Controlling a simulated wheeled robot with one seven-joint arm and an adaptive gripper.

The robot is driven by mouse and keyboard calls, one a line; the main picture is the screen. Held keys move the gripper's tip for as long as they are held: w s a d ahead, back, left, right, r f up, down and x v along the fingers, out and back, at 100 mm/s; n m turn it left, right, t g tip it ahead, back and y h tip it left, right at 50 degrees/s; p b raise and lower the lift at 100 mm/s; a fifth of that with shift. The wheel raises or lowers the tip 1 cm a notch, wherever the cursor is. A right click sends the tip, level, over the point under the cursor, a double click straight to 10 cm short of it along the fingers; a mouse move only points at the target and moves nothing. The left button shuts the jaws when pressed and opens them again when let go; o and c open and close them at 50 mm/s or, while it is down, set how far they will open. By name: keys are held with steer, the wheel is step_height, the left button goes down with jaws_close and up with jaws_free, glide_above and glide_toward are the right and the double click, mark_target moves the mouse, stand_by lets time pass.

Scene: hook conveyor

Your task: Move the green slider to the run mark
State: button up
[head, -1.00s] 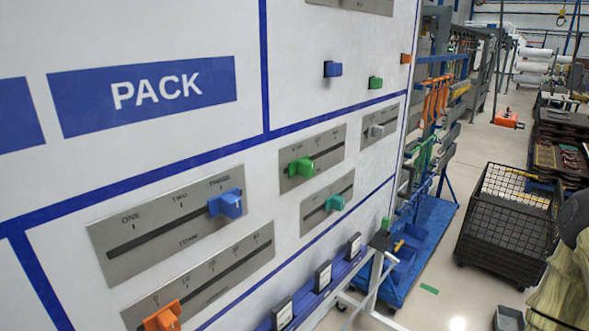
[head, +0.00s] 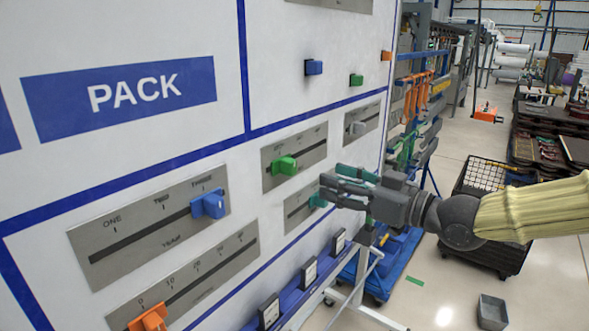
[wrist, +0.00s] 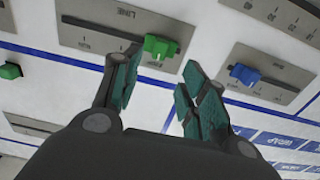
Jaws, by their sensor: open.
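The green slider (head: 285,164) sits on a grey scale plate (head: 315,146), near the plate's left end in the head view. In the wrist view the green slider (wrist: 160,47) shows near the right end of its slot, just beyond my fingertips. The run mark (wrist: 87,40) appears to be the small lettering toward the plate's left end there, partly blurred. My gripper (head: 333,188) is open and empty, to the right of and slightly below the slider in the head view. In the wrist view my gripper (wrist: 155,85) has its fingers apart, with the slider between and beyond the tips.
A blue slider (head: 208,204), an orange slider (head: 148,317) and a grey slider (head: 357,128) are on neighbouring plates. Blue (head: 313,67) and green (head: 356,79) knobs protrude above. A dark mesh crate (head: 490,215) stands right.

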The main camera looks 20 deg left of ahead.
mark_target(294, 167)
steer(key=shift+p+x, duration=1.9)
steer(key=shift+x, duration=3.55)
steer(key=shift+r, duration=0.1)
jaws_close()
